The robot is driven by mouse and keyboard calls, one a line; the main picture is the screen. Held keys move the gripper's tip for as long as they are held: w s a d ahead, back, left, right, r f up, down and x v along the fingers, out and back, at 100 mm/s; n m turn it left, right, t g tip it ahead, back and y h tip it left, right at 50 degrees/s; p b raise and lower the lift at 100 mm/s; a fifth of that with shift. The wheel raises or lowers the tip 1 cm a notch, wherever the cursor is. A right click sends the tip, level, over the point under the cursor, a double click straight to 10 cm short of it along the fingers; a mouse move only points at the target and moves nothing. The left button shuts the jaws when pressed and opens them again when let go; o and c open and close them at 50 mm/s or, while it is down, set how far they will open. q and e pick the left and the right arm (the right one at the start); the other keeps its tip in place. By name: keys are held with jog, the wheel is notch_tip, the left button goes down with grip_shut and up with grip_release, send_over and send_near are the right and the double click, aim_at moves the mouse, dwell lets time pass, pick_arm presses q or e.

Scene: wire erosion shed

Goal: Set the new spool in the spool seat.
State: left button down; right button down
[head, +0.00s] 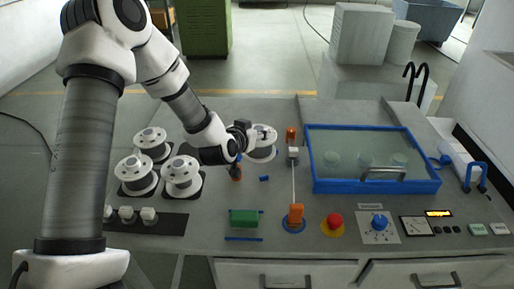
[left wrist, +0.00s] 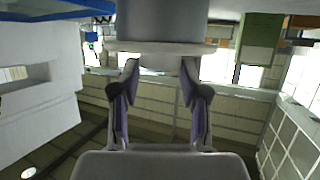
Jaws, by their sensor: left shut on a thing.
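My left gripper (head: 243,134) is shut on a white spool (head: 264,145) near the back middle of the bench. In the left wrist view the gripper (left wrist: 158,85) has both purple-lined fingers around a pale part of the spool (left wrist: 160,47), below its wide flange. I cannot make out the spool seat; the held spool and my arm hide part of the bench there. I cannot tell whether the spool touches anything below. My right gripper is not in view.
Several white spools (head: 181,171) stand on dark pads at the left. A thin wire runs between an orange guide (head: 296,213) and a grey block (head: 293,154). A blue-rimmed tank (head: 375,186) fills the right.

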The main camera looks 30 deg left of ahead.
pick_arm(q)
notch_tip(320, 180, down, 4)
jog(key=shift+s+f, duration=0.1)
jog(key=shift+s, duration=0.05)
jog(key=shift+f, duration=0.15)
jog(key=c, duration=0.6)
grip_release()
